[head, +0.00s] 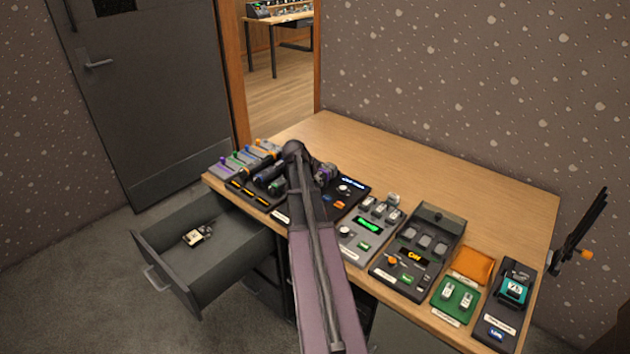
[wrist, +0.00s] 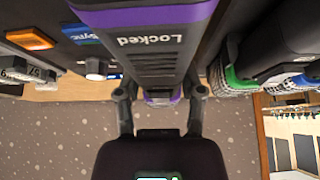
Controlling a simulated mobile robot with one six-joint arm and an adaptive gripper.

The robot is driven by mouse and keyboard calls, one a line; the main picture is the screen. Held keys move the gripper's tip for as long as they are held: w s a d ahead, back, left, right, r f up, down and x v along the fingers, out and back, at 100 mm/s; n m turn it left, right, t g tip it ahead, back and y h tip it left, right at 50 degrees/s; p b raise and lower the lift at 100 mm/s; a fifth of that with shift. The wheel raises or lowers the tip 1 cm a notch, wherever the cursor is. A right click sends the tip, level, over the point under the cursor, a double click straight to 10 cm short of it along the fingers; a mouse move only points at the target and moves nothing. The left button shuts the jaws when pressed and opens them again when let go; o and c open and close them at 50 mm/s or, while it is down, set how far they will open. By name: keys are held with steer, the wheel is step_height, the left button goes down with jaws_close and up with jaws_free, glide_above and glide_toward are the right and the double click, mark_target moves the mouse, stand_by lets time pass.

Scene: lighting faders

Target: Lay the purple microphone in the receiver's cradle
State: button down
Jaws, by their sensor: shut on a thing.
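The purple microphone (wrist: 148,55) is dark grey with purple bands and the word "Locked" on its body. My gripper (wrist: 160,95) is shut on it, one finger on each side. In the head view my gripper (head: 322,172) is over the left part of the desk, and only a little purple of the microphone shows. The receiver (head: 352,191) is a dark box with a blue display and an orange button, just right of and below my gripper. Its "Sync" label shows in the wrist view (wrist: 88,38). My arm hides part of it, and I cannot make out its cradle clearly.
Microphones with green and blue bands (wrist: 245,78) lie close beside the held one. A row of coloured faders (head: 245,160) is at the desk's left end. Several devices line the front edge to the right. An open drawer (head: 210,262) juts out. The back of the desk (head: 430,165) is clear.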

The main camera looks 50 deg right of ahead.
steer(key=shift+f+b, duration=0.45)
stand_by(0.6)
steer(key=shift+c, duration=0.6)
jaws_free()
steer(key=c, duration=0.4)
steer(key=shift+r, duration=0.2)
steer(key=shift+r+p, duration=2.85)
steer(key=shift+p, duration=0.15)
